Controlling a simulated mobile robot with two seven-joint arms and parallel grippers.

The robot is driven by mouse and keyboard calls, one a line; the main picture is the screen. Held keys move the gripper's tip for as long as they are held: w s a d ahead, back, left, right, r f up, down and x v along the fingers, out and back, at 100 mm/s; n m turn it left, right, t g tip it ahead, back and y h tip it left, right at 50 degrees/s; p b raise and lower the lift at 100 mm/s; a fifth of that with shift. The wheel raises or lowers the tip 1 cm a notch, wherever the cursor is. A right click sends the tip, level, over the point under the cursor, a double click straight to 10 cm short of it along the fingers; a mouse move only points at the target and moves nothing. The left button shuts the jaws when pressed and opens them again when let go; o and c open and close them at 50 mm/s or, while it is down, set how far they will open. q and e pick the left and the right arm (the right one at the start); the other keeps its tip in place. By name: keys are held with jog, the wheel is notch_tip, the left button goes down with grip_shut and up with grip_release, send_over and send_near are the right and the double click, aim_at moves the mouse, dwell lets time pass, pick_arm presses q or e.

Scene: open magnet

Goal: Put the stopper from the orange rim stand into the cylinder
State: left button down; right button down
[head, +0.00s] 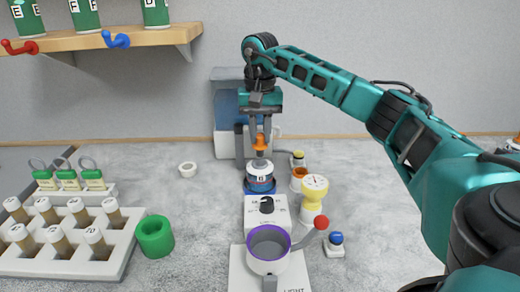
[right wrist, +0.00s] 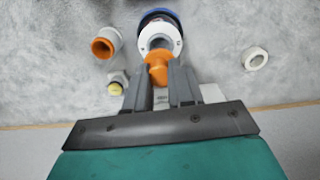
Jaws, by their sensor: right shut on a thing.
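My right gripper (head: 260,138) is shut on an orange stopper (head: 260,143), which points down. In the right wrist view the stopper (right wrist: 157,72) shows between the fingertips. A white and dark blue cylinder (head: 260,180) stands upright on a blue base right below the stopper. In the right wrist view the cylinder's open top (right wrist: 158,38) lies just beyond the stopper, which overlaps its edge. I cannot tell whether they touch. The orange rim stand (head: 299,172) is beside the cylinder on the right; its top looks empty in the right wrist view (right wrist: 103,44). My left gripper is not in view.
A blue and white machine (head: 226,105) stands behind. A small white ring (head: 188,169) lies left.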

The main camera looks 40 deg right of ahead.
aim_at(260, 145)
jog(key=shift+f, duration=2.25)
jog(key=shift+f, duration=0.2)
jog(key=c, duration=1)
grip_release()
notch_tip(260, 145, up, 12)
jog(key=shift+r, duration=0.2)
